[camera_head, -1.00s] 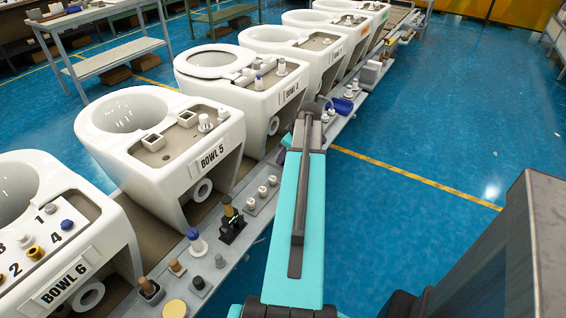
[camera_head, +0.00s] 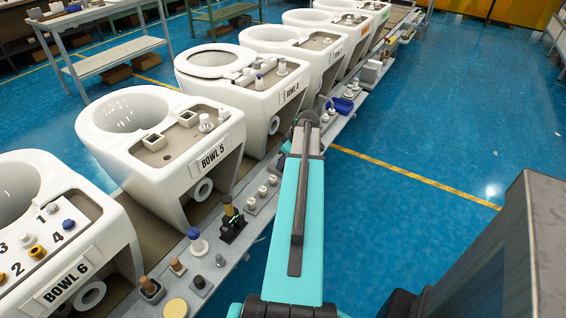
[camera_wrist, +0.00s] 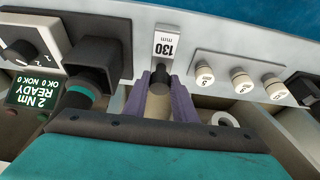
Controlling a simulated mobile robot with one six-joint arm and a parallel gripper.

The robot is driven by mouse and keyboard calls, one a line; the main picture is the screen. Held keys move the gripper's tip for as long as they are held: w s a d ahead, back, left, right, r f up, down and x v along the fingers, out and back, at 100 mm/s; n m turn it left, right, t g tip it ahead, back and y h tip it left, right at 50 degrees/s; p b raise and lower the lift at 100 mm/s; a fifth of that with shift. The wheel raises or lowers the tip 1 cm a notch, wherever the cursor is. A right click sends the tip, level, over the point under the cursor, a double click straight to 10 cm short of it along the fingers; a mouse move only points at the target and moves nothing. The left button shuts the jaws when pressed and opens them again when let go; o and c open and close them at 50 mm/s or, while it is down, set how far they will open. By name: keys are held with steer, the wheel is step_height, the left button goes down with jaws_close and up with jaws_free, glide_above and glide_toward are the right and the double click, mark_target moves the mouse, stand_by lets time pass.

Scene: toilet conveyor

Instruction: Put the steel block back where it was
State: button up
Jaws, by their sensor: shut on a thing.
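In the wrist view my gripper's purple fingers (camera_wrist: 164,103) are closed around a narrow tan piece (camera_wrist: 158,108) with a dark round end. Its lower part is hidden by my gripper. A light grey upright plate marked "130 mm" (camera_wrist: 167,44) shows just beyond the dark end, on the rail. I cannot tell whether the plate and the held piece touch, or which of them is the steel block. In the head view my arm reaches to the rail beside bowl 4 and hides the fingers and the held piece.
Three white knobs (camera_wrist: 242,82) stand right of the plate. A black holder (camera_wrist: 95,65) and a display reading "2 Nm READY" (camera_wrist: 35,92) are left of it. Bowl 4 (camera_head: 236,85) and bowl 5 (camera_head: 168,140) line the conveyor. Blue floor (camera_head: 430,130) right of the rail is clear.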

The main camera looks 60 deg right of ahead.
steer(key=shift+f, duration=0.15)
steer(key=o, duration=1)
steer(key=shift+o, duration=0.2)
steer(key=shift+r, duration=0.2)
steer(key=v, duration=1.2)
steer(key=shift+b, duration=0.45)
